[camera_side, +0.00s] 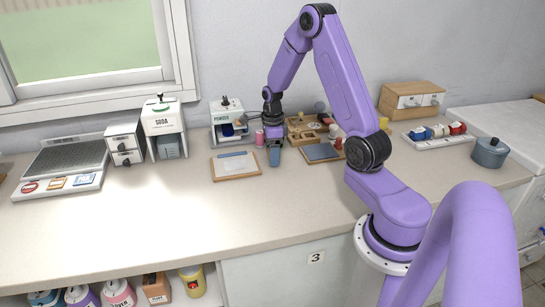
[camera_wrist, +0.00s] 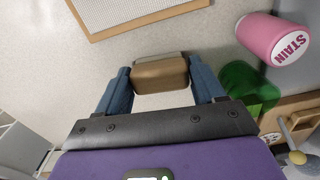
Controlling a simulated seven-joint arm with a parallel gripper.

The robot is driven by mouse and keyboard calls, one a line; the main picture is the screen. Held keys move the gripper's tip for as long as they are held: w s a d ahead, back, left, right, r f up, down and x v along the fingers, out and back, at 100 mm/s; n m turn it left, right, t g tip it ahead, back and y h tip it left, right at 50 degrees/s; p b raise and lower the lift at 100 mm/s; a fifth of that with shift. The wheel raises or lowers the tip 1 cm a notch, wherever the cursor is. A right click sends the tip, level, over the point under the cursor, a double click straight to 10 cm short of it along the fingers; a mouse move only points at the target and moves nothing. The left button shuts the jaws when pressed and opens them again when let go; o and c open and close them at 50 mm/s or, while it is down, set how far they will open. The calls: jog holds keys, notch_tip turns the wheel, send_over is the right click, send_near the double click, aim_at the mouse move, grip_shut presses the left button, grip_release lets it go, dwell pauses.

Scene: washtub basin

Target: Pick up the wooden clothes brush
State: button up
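The wooden clothes brush (camera_wrist: 160,75), a brown block with a paler edge along its far side, lies between my blue fingertips in the wrist view. My gripper (camera_wrist: 161,82) has one finger at each end of the brush, and both appear to touch it with no gap showing. In the side view my gripper (camera_side: 274,157) points down at the counter, just right of a framed board. The brush is hidden behind the fingers there. I cannot tell whether the brush rests on the counter or is slightly above it.
The framed board (camera_side: 236,165) lies to the left. A pink STAIN container (camera_wrist: 273,38) and a green object (camera_wrist: 250,88) are close to the right finger. A wooden tray (camera_side: 308,128) and a blue-grey panel (camera_side: 321,152) are to the right. The front counter is clear.

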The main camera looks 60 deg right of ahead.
jog(key=c, duration=0.3)
jog(key=shift+c, duration=0.2)
jog(key=shift+r, duration=0.1)
jog(key=shift+r, duration=0.5)
jog(key=s+a+r, duration=0.3)
jog(key=s+r, duration=0.3)
jog(key=s+a+r, duration=0.3)
jog(key=s+r, duration=0.2)
jog(key=s, duration=0.1)
jog(key=shift+s+a+r, duration=0.25)
jog(key=shift+r, duration=0.15)
jog(key=shift+o, duration=1)
jog(key=shift+c, duration=0.4)
